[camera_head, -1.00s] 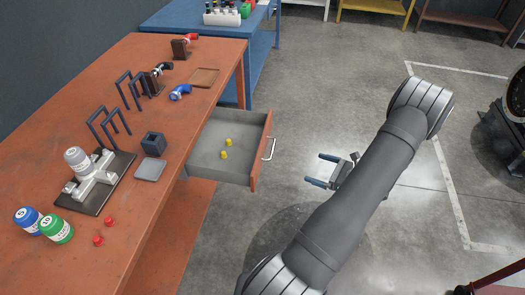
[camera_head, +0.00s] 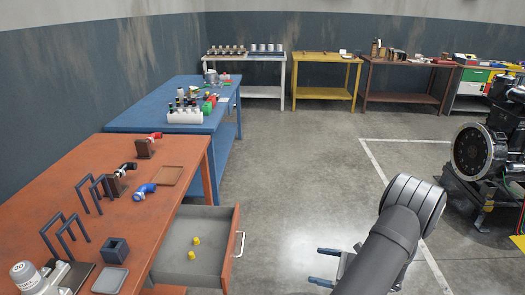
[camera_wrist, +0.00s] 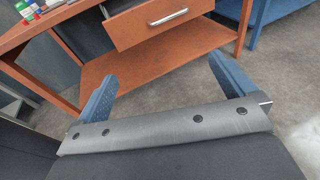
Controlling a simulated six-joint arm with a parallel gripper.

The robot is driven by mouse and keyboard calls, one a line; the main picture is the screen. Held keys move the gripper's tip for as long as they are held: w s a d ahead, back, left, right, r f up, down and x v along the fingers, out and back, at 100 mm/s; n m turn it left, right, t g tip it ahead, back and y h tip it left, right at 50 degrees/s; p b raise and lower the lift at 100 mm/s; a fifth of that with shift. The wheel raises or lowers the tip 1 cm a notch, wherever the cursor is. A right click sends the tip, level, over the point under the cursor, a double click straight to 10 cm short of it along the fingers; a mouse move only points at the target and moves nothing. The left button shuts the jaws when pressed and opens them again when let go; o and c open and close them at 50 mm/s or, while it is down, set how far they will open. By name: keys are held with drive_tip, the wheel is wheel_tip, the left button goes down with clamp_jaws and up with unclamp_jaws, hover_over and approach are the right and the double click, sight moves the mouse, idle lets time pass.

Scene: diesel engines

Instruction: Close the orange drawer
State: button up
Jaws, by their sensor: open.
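The orange drawer (camera_head: 231,252) is pulled out from the right side of the orange table (camera_head: 120,175). Its grey inside holds two small yellow pieces (camera_head: 194,247). A silver handle (camera_head: 239,243) is on its front. In the wrist view the drawer front (camera_wrist: 155,22) and its handle (camera_wrist: 168,16) are at the top, beyond the fingertips. My gripper (camera_head: 325,266) is to the right of the drawer, apart from it. In the wrist view its blue fingers (camera_wrist: 160,75) are wide apart with nothing between them.
Bottles, black frames, a blue elbow pipe (camera_head: 144,191) and a brown tray (camera_head: 170,176) are on the tabletop. A blue table (camera_head: 140,120) stands behind. A lower orange shelf (camera_wrist: 140,75) is under the drawer. The floor right of the drawer is clear; an engine (camera_head: 480,150) stands far right.

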sight(170, 266)
drive_tip(key=shift+a, duration=0.15)
drive_tip(key=c, duration=0.4)
drive_tip(key=w+a+f+n+g+y, duration=0.1)
drive_tip(key=a+f, duration=0.1)
drive_tip(key=a, duration=0.2)
drive_tip(key=w+a+f+n+g+y, duration=0.1)
drive_tip(key=a+f+g, duration=0.1)
drive_tip(key=a, duration=0.2)
drive_tip(key=w+a+f+n+g+y, duration=0.1)
drive_tip(key=a+f+g, duration=0.1)
drive_tip(key=a, duration=0.3)
drive_tip(key=shift+w+f+n, duration=0.1)
drive_tip(key=shift+w+n, duration=0.1)
drive_tip(key=shift+n, duration=0.2)
clamp_jaws()
drive_tip(key=a, duration=1.3)
drive_tip(key=shift+a+f, duration=0.15)
drive_tip(key=shift+a, duration=0.7)
drive_tip(key=a, duration=2.4)
drive_tip(key=shift+a, duration=0.8)
